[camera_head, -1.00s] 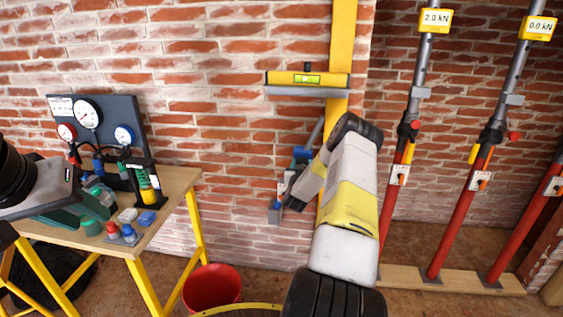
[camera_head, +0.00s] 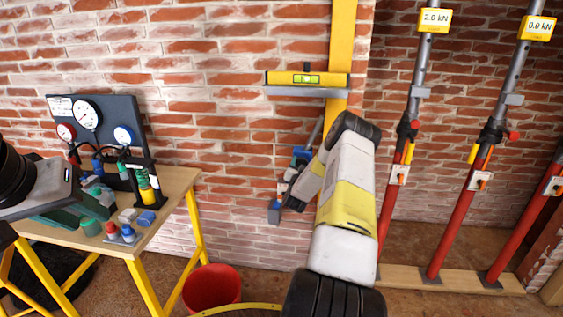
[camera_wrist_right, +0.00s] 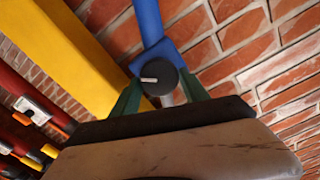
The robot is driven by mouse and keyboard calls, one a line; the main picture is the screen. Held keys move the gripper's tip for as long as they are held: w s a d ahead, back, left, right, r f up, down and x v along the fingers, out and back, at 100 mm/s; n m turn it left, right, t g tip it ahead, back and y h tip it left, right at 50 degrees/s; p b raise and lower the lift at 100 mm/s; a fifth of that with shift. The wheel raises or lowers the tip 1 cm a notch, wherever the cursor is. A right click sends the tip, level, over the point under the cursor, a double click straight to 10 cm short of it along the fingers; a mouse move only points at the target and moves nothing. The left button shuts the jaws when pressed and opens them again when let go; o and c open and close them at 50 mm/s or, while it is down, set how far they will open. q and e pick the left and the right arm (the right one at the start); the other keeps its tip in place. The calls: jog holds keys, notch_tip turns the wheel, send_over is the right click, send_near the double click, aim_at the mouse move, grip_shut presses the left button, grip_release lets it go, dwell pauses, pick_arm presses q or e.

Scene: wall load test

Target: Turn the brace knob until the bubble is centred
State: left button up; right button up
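A yellow spirit level (camera_head: 278,78) sits across the yellow upright post (camera_head: 343,30) on the brick wall. Its green vial (camera_head: 307,79) shows a pale bubble near the middle, too small to judge exactly. The dark round brace knob (camera_wrist_right: 160,77), with a white mark, sits on a blue brace (camera_wrist_right: 148,22) in the right wrist view. My right gripper (camera_wrist_right: 160,84) has its green fingers on both sides of the knob, apparently touching it. In the head view my right arm partly hides that gripper. My left gripper (camera_head: 82,210) is over the bench; its finger gap is unclear.
The wooden bench (camera_head: 180,184) holds a gauge board (camera_head: 108,105), bottles and small coloured parts. A red bucket (camera_head: 211,289) stands on the floor beside it. Red props (camera_head: 455,215) with load displays stand at the right on a wooden plank (camera_head: 400,274).

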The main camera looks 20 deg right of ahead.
jog(key=shift+o, duration=1.4)
jog(key=shift+s, duration=0.1)
jog(key=v, duration=0.7)
jog(key=shift+s+a, duration=0.2)
jog(key=shift+s, duration=0.1)
jog(key=shift+r, duration=0.1)
